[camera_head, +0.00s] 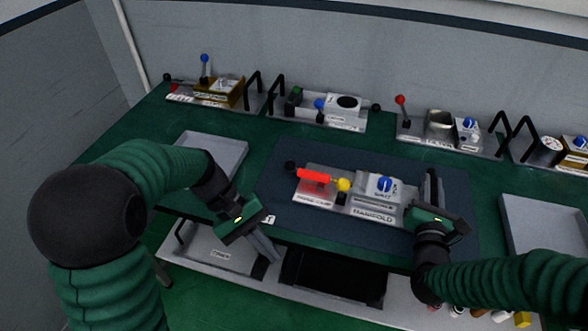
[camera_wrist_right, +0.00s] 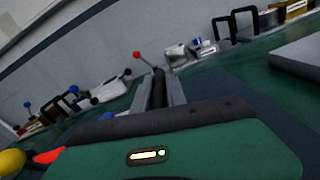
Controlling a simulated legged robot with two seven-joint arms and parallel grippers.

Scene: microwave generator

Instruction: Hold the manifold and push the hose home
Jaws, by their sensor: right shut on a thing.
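The manifold (camera_head: 372,215) is a pale unit with a blue knob, lying on the dark blue mat. At its left are a red cylindrical piece (camera_head: 314,176) and a yellow ball (camera_head: 344,185); which part is the hose I cannot tell. Both show at the lower left of the right wrist view, the ball (camera_wrist_right: 12,161) and the red piece (camera_wrist_right: 47,156). My right gripper (camera_head: 432,182) is shut on the black upright handle at the manifold's right end; the bar shows between its fingers (camera_wrist_right: 159,90). My left gripper (camera_head: 268,252) hangs by the table's front edge, apart from the manifold, its jaw gap unclear.
Several similar modules with levers and black handles stand along the back, such as one with a red-knobbed lever (camera_head: 440,128). Grey trays lie at left (camera_head: 212,150) and right (camera_head: 545,225). A lower shelf (camera_head: 215,255) holds more parts.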

